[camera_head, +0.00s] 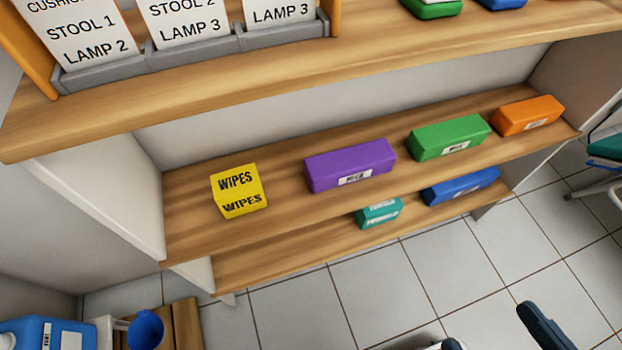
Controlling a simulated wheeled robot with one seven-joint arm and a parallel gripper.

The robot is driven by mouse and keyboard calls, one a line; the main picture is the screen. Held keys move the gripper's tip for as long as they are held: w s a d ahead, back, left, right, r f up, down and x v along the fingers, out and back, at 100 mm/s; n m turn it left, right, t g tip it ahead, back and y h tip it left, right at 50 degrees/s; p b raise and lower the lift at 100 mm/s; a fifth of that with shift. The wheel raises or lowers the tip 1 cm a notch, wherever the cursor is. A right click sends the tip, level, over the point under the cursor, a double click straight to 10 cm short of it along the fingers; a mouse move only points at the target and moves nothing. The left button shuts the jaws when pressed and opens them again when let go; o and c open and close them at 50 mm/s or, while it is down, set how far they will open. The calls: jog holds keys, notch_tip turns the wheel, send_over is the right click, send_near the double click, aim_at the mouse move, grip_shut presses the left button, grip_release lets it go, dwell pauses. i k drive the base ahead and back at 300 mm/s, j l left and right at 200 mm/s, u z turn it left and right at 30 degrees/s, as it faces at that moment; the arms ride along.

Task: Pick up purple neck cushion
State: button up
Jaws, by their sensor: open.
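The purple neck cushion (350,164) is a long purple block with a small white label on its front. It lies on the middle wooden shelf (290,215), between a yellow wipes box and a green block, apart from both. Its label is too small to read. What look like the dark tips of my gripper (485,326) show at the bottom right edge, cut off by the frame. They are spread apart, with nothing seen between them, and well away from the cushion.
The yellow wipes box (239,191), green block (449,137) and orange block (528,115) share that shelf. A teal box (379,213) and blue block (461,186) sit below. The upper shelf (200,95) overhangs. A blue jug (35,334) stands bottom left. Tiled floor (330,300) lies in front.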

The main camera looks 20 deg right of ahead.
aim_at(351, 165)
jog(key=k+l, duration=0.1)
jog(key=l, duration=0.85)
jog(key=k+l, duration=0.15)
jog(key=l, duration=0.3)
jog(key=i+u, duration=0.05)
